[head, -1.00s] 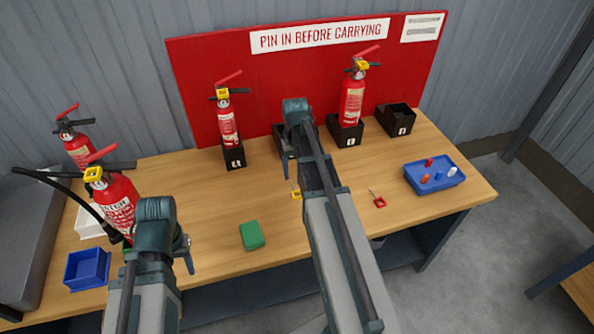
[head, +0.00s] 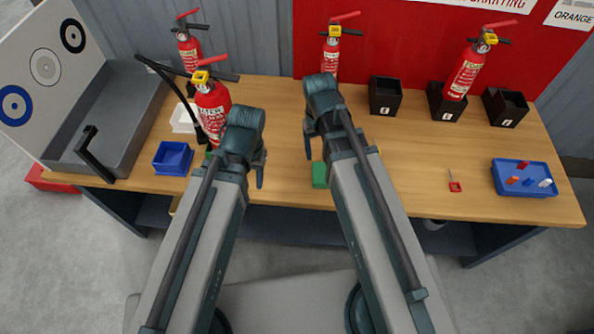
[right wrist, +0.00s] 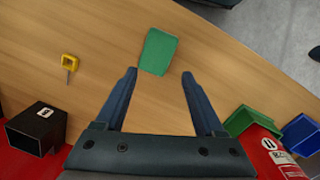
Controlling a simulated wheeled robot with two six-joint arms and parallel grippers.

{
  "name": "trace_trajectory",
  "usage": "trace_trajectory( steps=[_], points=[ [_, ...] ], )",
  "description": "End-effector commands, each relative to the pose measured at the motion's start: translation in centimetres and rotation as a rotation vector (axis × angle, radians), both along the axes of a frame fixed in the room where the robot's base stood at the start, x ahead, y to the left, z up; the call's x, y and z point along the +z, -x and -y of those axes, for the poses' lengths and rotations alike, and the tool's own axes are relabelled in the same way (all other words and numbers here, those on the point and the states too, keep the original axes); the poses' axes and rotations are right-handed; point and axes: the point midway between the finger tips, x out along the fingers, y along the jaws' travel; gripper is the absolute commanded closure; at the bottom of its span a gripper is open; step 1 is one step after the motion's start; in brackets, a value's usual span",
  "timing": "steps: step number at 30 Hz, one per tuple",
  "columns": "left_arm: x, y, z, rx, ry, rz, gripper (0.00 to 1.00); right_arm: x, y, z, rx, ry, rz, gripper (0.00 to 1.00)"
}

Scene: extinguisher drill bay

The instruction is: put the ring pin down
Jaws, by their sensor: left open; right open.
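A yellow ring pin (right wrist: 69,62) lies flat on the wooden table in the right wrist view, left of my right gripper (right wrist: 160,77) and apart from it. In the head view my right arm hides most of it. A red ring pin (head: 455,186) lies on the table further right. My right gripper is open and empty, its fingers over the table near a green block (right wrist: 158,52). My left gripper (head: 258,168) is open beside the front red extinguisher (head: 212,112); my arm partly hides its jaws.
Black holders (head: 386,96) and extinguishers line the back edge. A blue tray (head: 525,194) with small coloured pieces is at right. The table around the red pin is clear.

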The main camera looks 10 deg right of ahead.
Motion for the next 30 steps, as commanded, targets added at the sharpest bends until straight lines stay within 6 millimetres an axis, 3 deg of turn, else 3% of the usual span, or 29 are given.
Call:
trace_trajectory(
  steps=[1,3,9,30],
  points=[
    [0.0,0.0,0.0,0.000,0.000,0.000,0.50,0.0,2.1,-2.2,0.050,0.007,0.002,0.29],
    [0.0,0.0,0.0,0.000,0.000,0.000,0.50,0.0,3.8,-4.3,0.101,0.015,0.004,0.29],
    [0.0,0.0,0.0,0.000,0.000,0.000,0.50,0.0,6.7,-7.6,0.188,0.031,0.010,0.29],
    [0.0,0.0,0.0,0.000,0.000,0.000,0.50,0.0,7.1,-8.1,0.201,0.032,0.010,0.29]
  ],
)
